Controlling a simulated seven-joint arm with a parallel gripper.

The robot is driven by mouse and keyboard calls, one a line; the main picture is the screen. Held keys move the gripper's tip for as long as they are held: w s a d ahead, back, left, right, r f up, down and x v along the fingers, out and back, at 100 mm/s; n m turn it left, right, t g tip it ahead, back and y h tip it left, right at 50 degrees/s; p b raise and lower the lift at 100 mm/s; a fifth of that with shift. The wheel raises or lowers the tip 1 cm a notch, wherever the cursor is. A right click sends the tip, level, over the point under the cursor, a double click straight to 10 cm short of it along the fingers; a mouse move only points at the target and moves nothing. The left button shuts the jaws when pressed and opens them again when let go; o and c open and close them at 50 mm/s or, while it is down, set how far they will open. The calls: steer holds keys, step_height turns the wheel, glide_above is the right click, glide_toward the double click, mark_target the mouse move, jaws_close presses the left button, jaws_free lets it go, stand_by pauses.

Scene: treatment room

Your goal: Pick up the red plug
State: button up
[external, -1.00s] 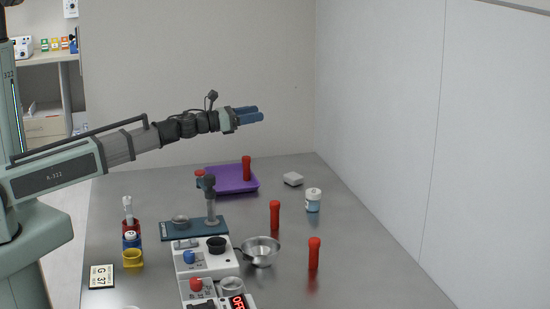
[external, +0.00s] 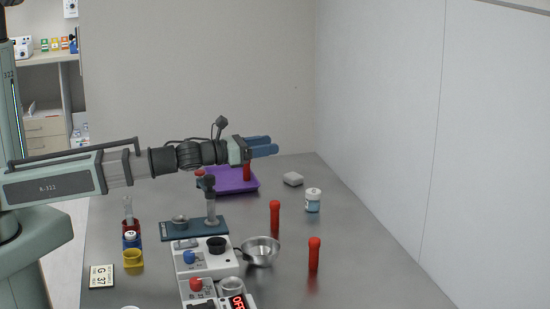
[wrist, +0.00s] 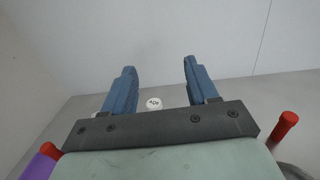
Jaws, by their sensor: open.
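Three red plugs with rounded heads stand upright. One red plug (external: 247,172) is on the purple tray (external: 240,187), its top partly hidden by my gripper. A second red plug (external: 275,218) stands mid-table, and a third red plug (external: 314,255) stands nearer the front. My gripper (external: 272,146) is open and empty, held above the table's back part with its fingers toward the right. In the wrist view, my gripper (wrist: 159,66) has its blue fingers apart with nothing between them. A red plug (wrist: 287,122) shows at lower right, and another red plug (wrist: 49,150) at lower left.
A blue-and-white jar (external: 313,201) and a pale block (external: 293,179) stand right of the tray. A metal pan (external: 262,250), a teal stand (external: 195,229) and a white control box (external: 206,262) lie in front. The wall bounds the table's right side.

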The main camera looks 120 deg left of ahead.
mark_target(275, 210)
steer(key=shift+w+d+f, duration=0.15)
steer(key=shift+d+f, duration=0.15)
steer(key=shift+f, duration=2.35)
steer(key=shift+w+d+f, duration=0.15)
steer(key=shift+d+f, duration=0.1)
steer(key=shift+f, duration=2.35)
steer(key=shift+w+d+f, duration=0.15)
steer(key=shift+d+f, duration=0.15)
steer(key=shift+f, duration=2.35)
step_height(275, 210, down, 3)
steer(key=shift+f, duration=0.1)
steer(key=shift+x, duration=0.9)
steer(key=shift+w+a, duration=0.4)
steer(key=shift+a, duration=0.05)
steer(key=shift+c, duration=0.3)
steer(key=c, duration=1)
